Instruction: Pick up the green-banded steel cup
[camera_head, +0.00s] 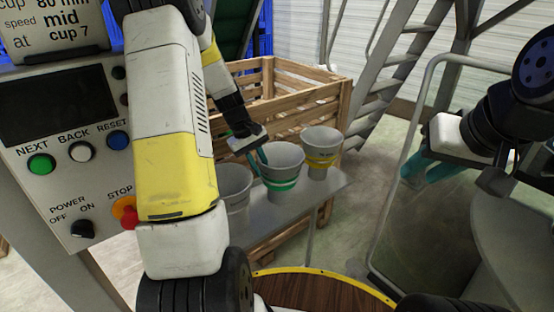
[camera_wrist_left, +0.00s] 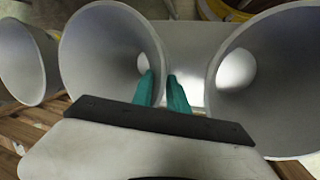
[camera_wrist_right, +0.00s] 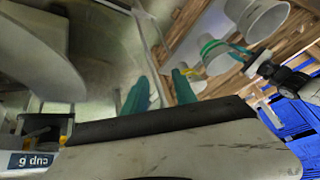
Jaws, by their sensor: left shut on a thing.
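The green-banded steel cup (camera_head: 283,170) is the middle of three cups in a row on a grey shelf (camera_head: 325,190). It is upright; I cannot tell whether its base touches the shelf. My left gripper (camera_head: 256,155) is shut on its near-left rim. In the left wrist view, one teal finger is inside this cup (camera_wrist_left: 100,50) and the other is outside its wall. The green band is hidden there. In the right wrist view, the green band (camera_wrist_right: 212,46) shows. My right gripper (camera_head: 428,172) is open and empty, well right of the cups; its teal fingers (camera_wrist_right: 160,95) stand apart.
A yellow-banded cup (camera_head: 321,150) stands to the right, and another cup (camera_head: 234,185) stands close on the left, partly behind my arm. A wooden crate (camera_head: 300,95) is behind. A control panel (camera_head: 70,150) is at left. A metal rail (camera_head: 392,190) stands between the shelf and my right gripper.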

